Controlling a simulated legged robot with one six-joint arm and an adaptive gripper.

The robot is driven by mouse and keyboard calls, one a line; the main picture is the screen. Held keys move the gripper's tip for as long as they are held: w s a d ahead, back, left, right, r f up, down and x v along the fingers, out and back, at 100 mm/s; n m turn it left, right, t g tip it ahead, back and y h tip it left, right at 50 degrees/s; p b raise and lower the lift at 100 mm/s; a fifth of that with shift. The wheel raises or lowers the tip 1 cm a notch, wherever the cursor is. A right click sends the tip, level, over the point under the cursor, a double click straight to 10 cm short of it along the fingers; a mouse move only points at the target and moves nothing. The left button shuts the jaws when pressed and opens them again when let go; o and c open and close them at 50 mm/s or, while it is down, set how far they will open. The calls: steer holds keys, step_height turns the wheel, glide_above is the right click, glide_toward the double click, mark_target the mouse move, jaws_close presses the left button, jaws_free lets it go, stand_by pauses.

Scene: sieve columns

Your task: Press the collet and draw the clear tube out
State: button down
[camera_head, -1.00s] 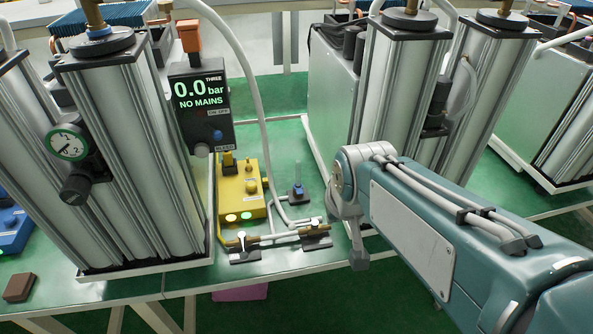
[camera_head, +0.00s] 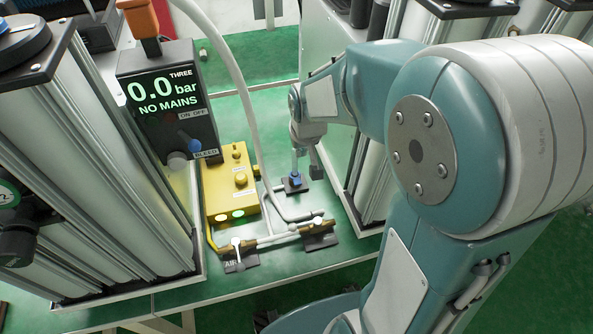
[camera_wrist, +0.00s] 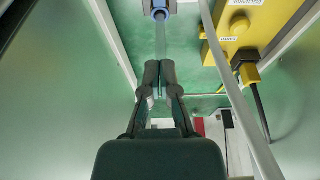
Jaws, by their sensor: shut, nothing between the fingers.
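The blue collet (camera_head: 295,181) sits on a small dark block on the green bench, right of the yellow box. The clear tube (camera_head: 294,160) stands upright out of it. My gripper (camera_head: 316,170) is close beside the tube, on its right in the head view. In the wrist view, the blue collet (camera_wrist: 160,13) is at the top and the clear tube (camera_wrist: 161,42) runs down from it toward my gripper (camera_wrist: 159,66). The fingers are shut and hold nothing. The tube's lower stretch in that view is partly hidden by the fingers.
The yellow box (camera_head: 229,185) with lit green buttons stands left of the collet. A grey hose (camera_head: 240,90) runs down to the valve manifold (camera_head: 280,240) in front. Tall metal columns (camera_head: 100,170) flank the work area. The gauge display (camera_head: 160,95) reads 0.0 bar, NO MAINS.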

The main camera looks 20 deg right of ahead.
mark_target(298, 182)
steer(key=x, duration=0.9)
steer(key=s+x, duration=0.1)
steer(key=x, duration=0.3)
steer(key=shift+f, duration=0.65)
steer(key=shift+f, duration=0.1)
steer(key=shift+f, duration=0.85)
